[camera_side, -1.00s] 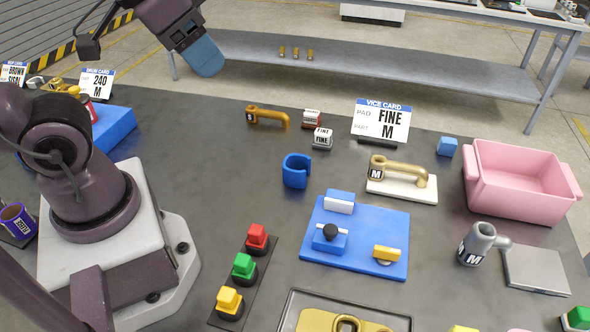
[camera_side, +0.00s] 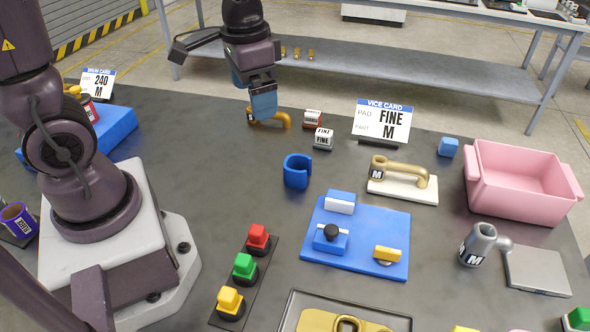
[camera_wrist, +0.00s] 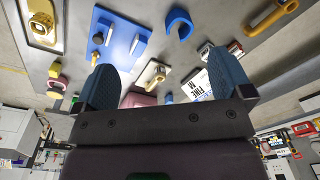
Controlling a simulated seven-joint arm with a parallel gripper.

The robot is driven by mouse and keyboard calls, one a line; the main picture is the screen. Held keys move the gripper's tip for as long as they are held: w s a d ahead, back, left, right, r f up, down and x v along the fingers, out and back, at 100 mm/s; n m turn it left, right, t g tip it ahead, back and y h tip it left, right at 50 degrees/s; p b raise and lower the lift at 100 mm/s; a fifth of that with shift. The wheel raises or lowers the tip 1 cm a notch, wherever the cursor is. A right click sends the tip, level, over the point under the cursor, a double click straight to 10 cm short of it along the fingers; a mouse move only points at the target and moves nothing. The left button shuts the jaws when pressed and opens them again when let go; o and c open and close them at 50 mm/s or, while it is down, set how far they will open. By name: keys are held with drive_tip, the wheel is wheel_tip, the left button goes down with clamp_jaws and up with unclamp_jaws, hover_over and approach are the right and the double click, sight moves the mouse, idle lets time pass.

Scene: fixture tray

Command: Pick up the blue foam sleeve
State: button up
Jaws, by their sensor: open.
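The blue foam sleeve (camera_side: 297,171) is a short, C-shaped blue ring standing on the dark table, near the middle in the side view. In the wrist view the sleeve (camera_wrist: 178,24) shows at the top, right of centre, beyond my fingers. My gripper (camera_side: 264,104) is in the air up and to the left of the sleeve, apart from it, and overlaps the brass handled part in the side view. In the wrist view my two blue fingers (camera_wrist: 166,88) stand wide apart with nothing between them.
A brass handled part (camera_side: 270,120) and small pad blocks (camera_side: 323,139) lie behind the sleeve. The vice card (camera_side: 381,121) stands at the back. A blue fixture plate (camera_side: 375,222) is right of the sleeve, a pink bin (camera_side: 520,208) farther right. Table left of the sleeve is clear.

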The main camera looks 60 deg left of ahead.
sight(297, 171)
drive_tip(key=w+a+f+m, duration=0.1)
drive_tip(key=w+f+m, duration=0.1)
drive_tip(key=f, duration=0.4)
drive_tip(key=w+a+f+m, duration=0.1)
drive_tip(key=w+f+m, duration=0.2)
drive_tip(key=f, duration=0.4)
drive_tip(key=w+a+f+m, duration=0.1)
drive_tip(key=w+f+m, duration=0.2)
drive_tip(key=w+f, duration=0.2)
drive_tip(key=shift+a+f+g, duration=0.15)
drive_tip(key=shift+f+g, duration=0.25)
drive_tip(key=shift+f, duration=0.45)
drive_tip(key=shift+w+a+f, duration=0.1)
drive_tip(key=shift+a+f, duration=0.05)
drive_tip(key=shift+f, duration=2.55)
drive_tip(key=shift+c, duration=0.5)
drive_tip(key=c, duration=0.7)
